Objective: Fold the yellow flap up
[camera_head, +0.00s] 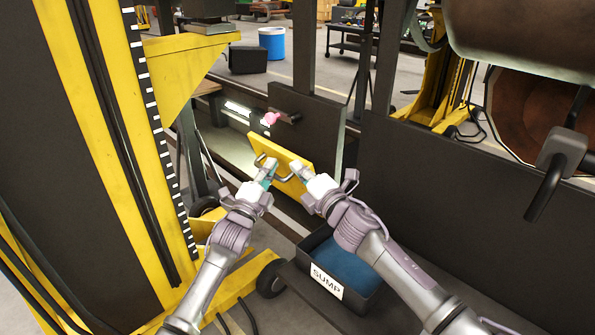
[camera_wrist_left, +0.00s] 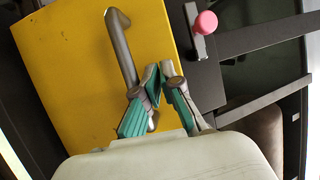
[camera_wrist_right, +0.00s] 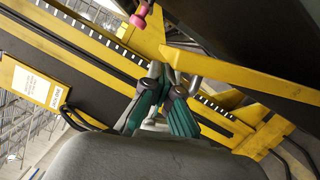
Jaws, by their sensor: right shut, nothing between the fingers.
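The yellow flap (camera_head: 296,162) is tilted below the dark side panel, with a grey bar handle (camera_head: 284,178) on its face. The left wrist view shows the flap (camera_wrist_left: 75,75) and its handle (camera_wrist_left: 121,45) close up. My left gripper (camera_head: 273,166) is at the handle; its fingers (camera_wrist_left: 160,70) overlap the handle's lower end, and whether they grip it is unclear. My right gripper (camera_head: 303,166) is shut and empty beside the flap's right part. In the right wrist view its fingers (camera_wrist_right: 167,75) are together in front of the flap, seen nearly edge-on (camera_wrist_right: 240,75).
A pink knob (camera_head: 270,118) on a dark latch sits above the flap. A yellow lifting column (camera_head: 110,130) rises at left. The dark car side (camera_head: 450,180) fills the right.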

